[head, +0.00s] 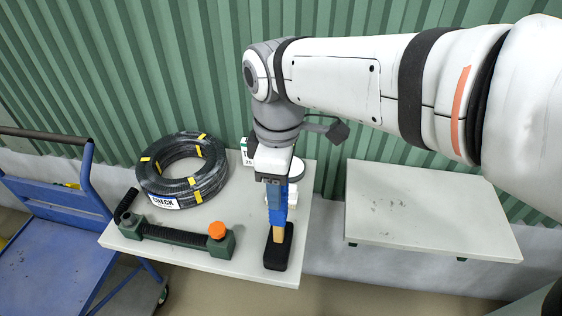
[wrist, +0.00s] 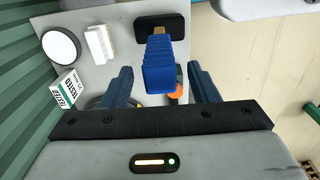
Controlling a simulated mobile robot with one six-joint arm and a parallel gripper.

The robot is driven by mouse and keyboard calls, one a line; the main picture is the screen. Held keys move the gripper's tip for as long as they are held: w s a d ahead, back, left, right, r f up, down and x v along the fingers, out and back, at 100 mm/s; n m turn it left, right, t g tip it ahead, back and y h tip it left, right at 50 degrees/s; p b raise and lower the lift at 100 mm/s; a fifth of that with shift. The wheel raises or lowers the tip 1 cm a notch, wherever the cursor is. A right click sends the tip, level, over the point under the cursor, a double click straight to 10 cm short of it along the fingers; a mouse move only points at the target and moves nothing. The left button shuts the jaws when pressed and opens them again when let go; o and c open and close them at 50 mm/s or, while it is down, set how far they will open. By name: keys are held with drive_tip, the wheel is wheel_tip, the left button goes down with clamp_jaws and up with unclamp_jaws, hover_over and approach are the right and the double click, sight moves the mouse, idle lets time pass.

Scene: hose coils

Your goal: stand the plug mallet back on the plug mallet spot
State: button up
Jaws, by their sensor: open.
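The plug mallet stands upright on its black head (head: 279,248) near the front right corner of the left table, with its blue handle (head: 278,205) pointing up. In the wrist view the blue handle (wrist: 158,68) rises between my fingers, with the black head (wrist: 173,27) beyond it. My gripper (head: 277,190) is open around the upper handle. In the wrist view a gap shows between each finger of my gripper (wrist: 159,75) and the handle. I cannot make out a marked plug mallet spot.
The left table (head: 220,255) also holds a black hose coil (head: 182,170), a dark green tool with an orange knob (head: 217,230), a white block (wrist: 99,44), a round white-topped item (wrist: 61,46) and a small box (wrist: 67,88). The right table (head: 425,210) is bare. A blue cart (head: 50,250) stands left.

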drive_tip(key=shift+r, duration=0.15)
drive_tip(key=shift+r+p, duration=3.25)
drive_tip(key=shift+r, duration=0.65)
wheel_tip(320, 180, up, 8)
drive_tip(key=shift+b, duration=0.35)
drive_tip(key=shift+f, duration=0.1)
